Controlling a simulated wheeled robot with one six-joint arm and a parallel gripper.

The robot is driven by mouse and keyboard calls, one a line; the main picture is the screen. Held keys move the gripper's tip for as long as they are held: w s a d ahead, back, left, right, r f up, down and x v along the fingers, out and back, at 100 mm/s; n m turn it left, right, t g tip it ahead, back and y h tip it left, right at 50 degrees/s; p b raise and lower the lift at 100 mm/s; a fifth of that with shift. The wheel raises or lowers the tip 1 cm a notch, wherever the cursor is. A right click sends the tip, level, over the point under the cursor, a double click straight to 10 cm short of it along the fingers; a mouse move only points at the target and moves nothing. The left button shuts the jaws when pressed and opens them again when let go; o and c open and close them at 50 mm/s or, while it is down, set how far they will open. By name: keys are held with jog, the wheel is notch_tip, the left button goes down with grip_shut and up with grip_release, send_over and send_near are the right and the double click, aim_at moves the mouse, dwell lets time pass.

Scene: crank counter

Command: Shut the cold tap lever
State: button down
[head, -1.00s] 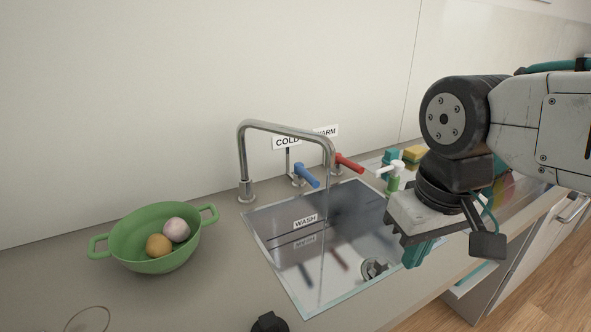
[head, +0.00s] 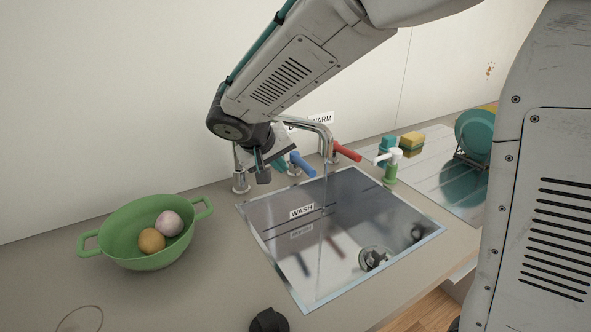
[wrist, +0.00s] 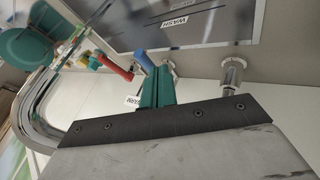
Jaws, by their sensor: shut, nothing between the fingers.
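The blue cold tap lever (head: 301,163) stands on the counter behind the sink, left of the red lever (head: 346,152). It points out toward the sink. My gripper (head: 280,164) is shut and empty, just left of the blue lever in the head view. In the wrist view, my teal fingers (wrist: 157,78) overlap the blue lever (wrist: 145,60) and hide part of it; I cannot tell whether they touch it. The COLD sign is mostly hidden behind my arm. A thin stream (head: 325,185) appears to fall from the spout.
The metal faucet (head: 327,140) arches close by, partly behind my arm. The sink (head: 350,225) lies in front. A green colander (head: 130,238) holding two round items is at left. A soap bottle (head: 391,168), sponges (head: 411,143) and a racked teal plate (head: 474,132) stand right.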

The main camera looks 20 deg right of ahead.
aim_at(306, 169)
jog(key=w+d+f, duration=0.6)
jog(key=w+f, duration=0.1)
jog(key=shift+w+d+t, duration=0.25)
jog(key=shift+d+t, duration=0.1)
jog(key=shift+t, duration=0.05)
jog(key=shift+f, duration=0.1)
jog(key=shift+s+d, duration=0.1)
jog(key=shift+d, duration=1)
jog(key=shift+m, duration=0.3)
